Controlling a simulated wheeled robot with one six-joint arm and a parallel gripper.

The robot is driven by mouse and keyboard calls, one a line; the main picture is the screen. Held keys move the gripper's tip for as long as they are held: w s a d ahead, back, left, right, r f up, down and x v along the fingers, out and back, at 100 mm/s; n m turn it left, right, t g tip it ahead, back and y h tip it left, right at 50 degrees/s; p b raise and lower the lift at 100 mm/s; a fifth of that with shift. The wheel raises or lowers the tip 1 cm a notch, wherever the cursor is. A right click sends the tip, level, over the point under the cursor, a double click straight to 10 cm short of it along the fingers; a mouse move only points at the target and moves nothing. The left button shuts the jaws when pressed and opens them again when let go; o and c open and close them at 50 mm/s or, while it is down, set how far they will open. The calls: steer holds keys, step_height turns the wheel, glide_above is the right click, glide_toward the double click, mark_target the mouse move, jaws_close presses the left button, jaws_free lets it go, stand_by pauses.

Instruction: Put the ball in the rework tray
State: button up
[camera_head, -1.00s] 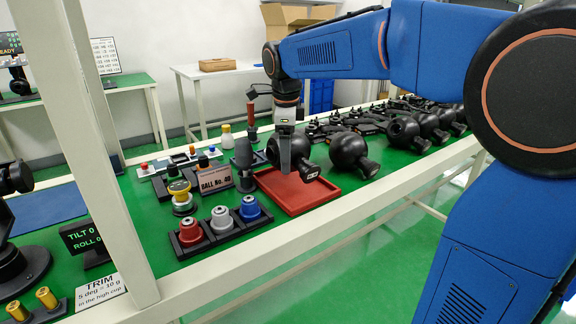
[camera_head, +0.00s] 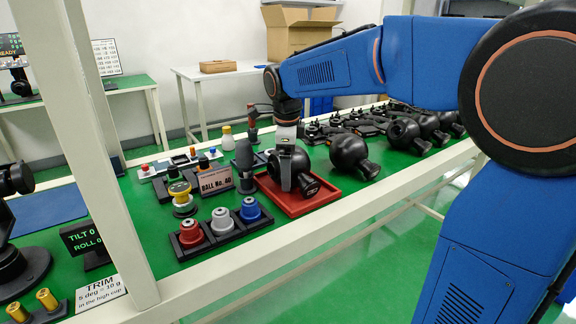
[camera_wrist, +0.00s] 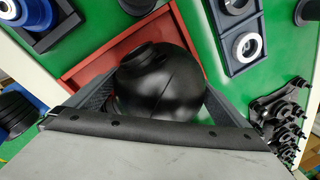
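The black ball (camera_head: 294,168), with a short neck pointing toward the front right, is between the fingers of my gripper (camera_head: 287,178). It is over the left part of the red tray (camera_head: 325,193), at or just above its floor; I cannot tell if it touches. In the wrist view the ball (camera_wrist: 160,85) fills the space between the two fingers (camera_wrist: 160,105), which appear shut on its sides. The tray (camera_wrist: 88,72) shows beside and beyond it. Part of the tray is hidden behind the ball and gripper.
Another black ball (camera_head: 350,152) stands just right of the tray, with several more behind it. Left of the tray are a sign reading BALL No. 40 (camera_head: 215,180), a dark upright post (camera_head: 245,165) and a rack (camera_head: 222,228) with red, white and blue cups. The tray's right part is clear.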

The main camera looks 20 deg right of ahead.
steer(key=shift+r, duration=0.1)
steer(key=r, duration=0.4)
steer(key=s+r, duration=0.1)
steer(key=r, duration=0.3)
steer(key=s+r, duration=0.1)
steer(key=r, duration=0.3)
steer(key=shift+a, duration=0.35)
steer(key=s+d+f+n, duration=0.1)
steer(key=s+n, duration=0.1)
steer(key=s, duration=0.1)
steer(key=s+d+f+n, duration=0.1)
steer(key=s+n, duration=0.1)
steer(key=s+d+f+n, duration=0.1)
steer(key=s, duration=0.2)
steer(key=shift+s+d+f+n+t, duration=0.1)
steer(key=shift+s+d+n+t, duration=0.2)
steer(key=shift+d+n+t, duration=0.1)
steer(key=s+d+f+n+t, duration=0.1)
steer(key=s+d+f+n, duration=0.1)
steer(key=s+f+n, duration=0.6)
steer(key=s+d+f+n+t, duration=0.1)
steer(key=s+d+f+n, duration=0.2)
steer(key=s+f+n, duration=0.5)
steer(key=s+f, duration=0.1)
steer(key=s, duration=0.4)
steer(key=shift+f+y, duration=0.15)
steer(key=shift+y, duration=0.25)
